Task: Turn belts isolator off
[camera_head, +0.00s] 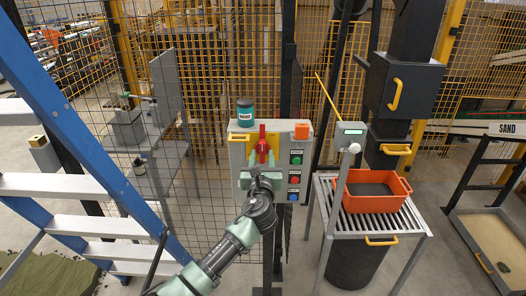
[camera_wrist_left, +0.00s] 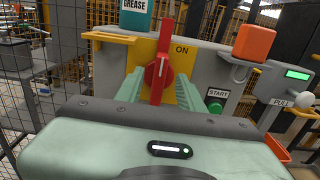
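The belts isolator is a red rotary handle (camera_head: 262,134) on a yellow plate (camera_head: 240,148) on the grey control box (camera_head: 240,183). In the left wrist view the red handle (camera_wrist_left: 160,72) stands upright, beside the word ON on the yellow plate (camera_wrist_left: 188,62). My left gripper (camera_head: 262,157) is in front of the handle. In the left wrist view its two green fingers (camera_wrist_left: 160,90) are spread, one on each side of the handle, with gaps visible. The handle's lower end is hidden behind the gripper body. My right gripper is not in view.
Green START (camera_head: 296,160), red (camera_head: 294,180) and blue (camera_head: 293,197) buttons line the box's right side. A roller stand with an orange crate (camera_head: 375,203) is right; a blue ladder (camera_head: 70,120) is left.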

